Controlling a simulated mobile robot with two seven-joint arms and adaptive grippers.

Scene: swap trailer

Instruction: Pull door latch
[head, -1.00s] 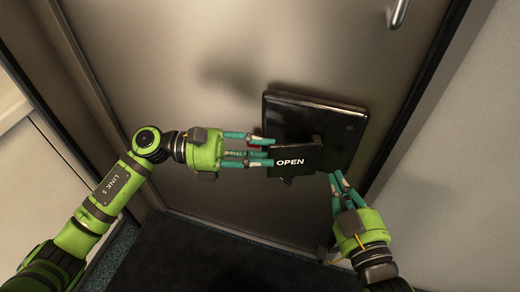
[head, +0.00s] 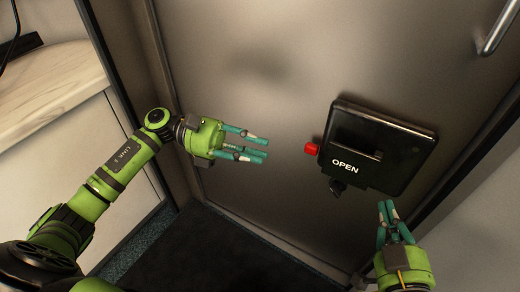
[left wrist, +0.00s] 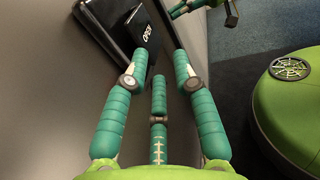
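The door latch (head: 379,147) is a black panel on the door with a flap marked OPEN (head: 345,166) and a red knob (head: 311,149) at its left side. My left gripper (head: 266,148) points at the latch from the left, fingers apart and empty, with a gap to the red knob. In the left wrist view the latch (left wrist: 113,22) lies beyond the open fingers (left wrist: 154,66). My right gripper (head: 387,207) is just below the latch's lower right part. Its fingertips are close together, with nothing seen between them.
The grey door (head: 250,70) fills the middle. A metal handle (head: 496,30) is at the upper right. A wooden counter (head: 45,85) stands at the left, with a dark mat (head: 220,250) on the floor. Free space lies between my left gripper and the latch.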

